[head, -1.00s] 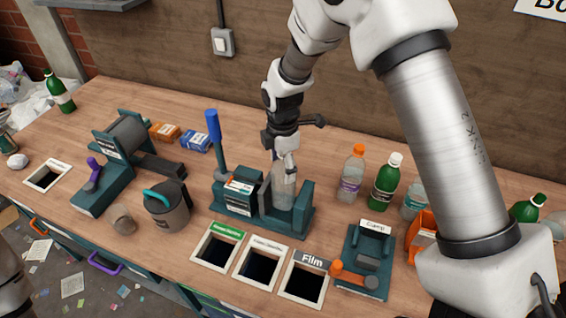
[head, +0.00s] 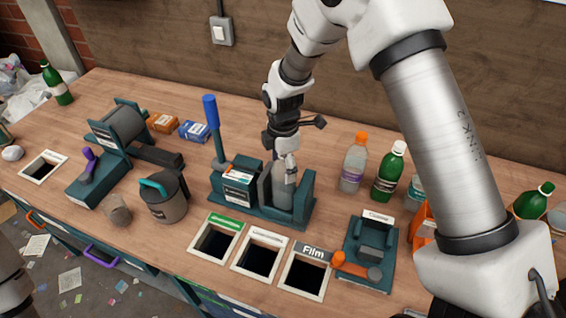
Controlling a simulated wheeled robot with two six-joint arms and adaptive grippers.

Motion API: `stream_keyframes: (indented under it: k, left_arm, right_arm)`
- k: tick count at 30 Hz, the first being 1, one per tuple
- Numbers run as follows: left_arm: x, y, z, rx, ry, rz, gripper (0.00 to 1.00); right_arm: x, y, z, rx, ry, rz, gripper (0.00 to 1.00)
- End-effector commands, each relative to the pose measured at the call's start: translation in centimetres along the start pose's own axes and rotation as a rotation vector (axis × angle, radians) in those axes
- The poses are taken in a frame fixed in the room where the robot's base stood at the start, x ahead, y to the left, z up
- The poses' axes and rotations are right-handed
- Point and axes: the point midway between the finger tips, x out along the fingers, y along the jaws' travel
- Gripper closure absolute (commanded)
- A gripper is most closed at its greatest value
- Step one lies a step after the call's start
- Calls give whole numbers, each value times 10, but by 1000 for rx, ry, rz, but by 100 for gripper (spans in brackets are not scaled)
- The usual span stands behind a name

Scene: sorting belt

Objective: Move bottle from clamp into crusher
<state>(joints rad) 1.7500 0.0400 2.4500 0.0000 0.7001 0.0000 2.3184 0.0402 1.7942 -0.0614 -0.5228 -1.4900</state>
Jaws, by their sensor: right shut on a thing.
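The clear bottle (head: 284,191) is upright inside the crusher (head: 240,189), between its dark press plate and the teal end wall. My right gripper (head: 286,163) comes down from above and is shut on the top of the bottle. The bottle's lower end is hidden by the crusher's front edge, so I cannot tell whether it touches the base. The crusher's blue lever (head: 211,115) stands upright. The clamp (head: 368,254), with its orange-tipped handle, stands to the right and is empty. My left gripper is not in view.
Three square openings, one labelled Film (head: 303,276), lie in front of the crusher. An orange-capped bottle (head: 354,165) and a green bottle (head: 390,173) stand right of it. A grey canister (head: 165,198) and a roller machine (head: 115,140) stand left.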

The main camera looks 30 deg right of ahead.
Motion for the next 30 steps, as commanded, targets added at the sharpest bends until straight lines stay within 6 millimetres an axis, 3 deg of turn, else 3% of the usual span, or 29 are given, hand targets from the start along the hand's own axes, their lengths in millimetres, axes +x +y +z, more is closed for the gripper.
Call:
stream_keyframes:
  k: [29,30]
  left_arm:
    - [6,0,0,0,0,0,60]
    - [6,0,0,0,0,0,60]
  right_arm:
    - [17,0,0,0,0,0,52]
    - [17,0,0,0,0,0,20]
